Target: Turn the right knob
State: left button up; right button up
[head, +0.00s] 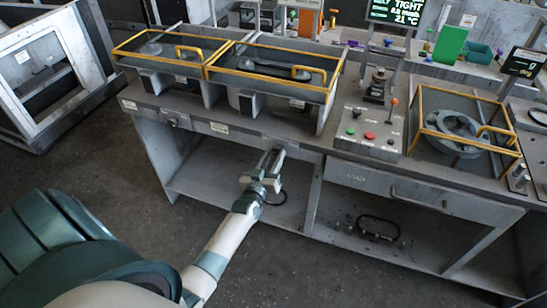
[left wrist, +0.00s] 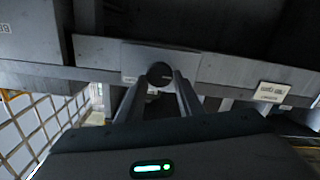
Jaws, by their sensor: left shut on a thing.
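My left gripper (head: 271,160) reaches up to the front edge of the grey workbench (head: 315,142). In the left wrist view, a dark round knob (left wrist: 160,74) sits on a grey plate on the bench front. The two fingers of my left gripper (left wrist: 159,88) stand on either side of it and are shut on it. In the head view this knob is hidden behind the gripper. Another knob (head: 171,122) shows further left on the bench front. My right gripper is not in view.
Yellow-framed covers (head: 275,85) stand on the bench top. A control box (head: 369,132) with green and red buttons stands to their right, and another yellow-framed cover (head: 463,127) stands further right. A drawer (head: 400,188) and open shelves lie below. The floor in front is clear.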

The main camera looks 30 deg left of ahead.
pick_arm(q)
jog(key=shift+n, duration=0.8)
jog(key=o, duration=1.1)
jog(key=shift+c, duration=0.2)
jog(key=b+v, duration=0.3)
jog(key=v, duration=1.4)
jog(key=shift+s+b, duration=0.25)
jog(key=shift+b, duration=0.05)
jog(key=shift+a+f, duration=0.1)
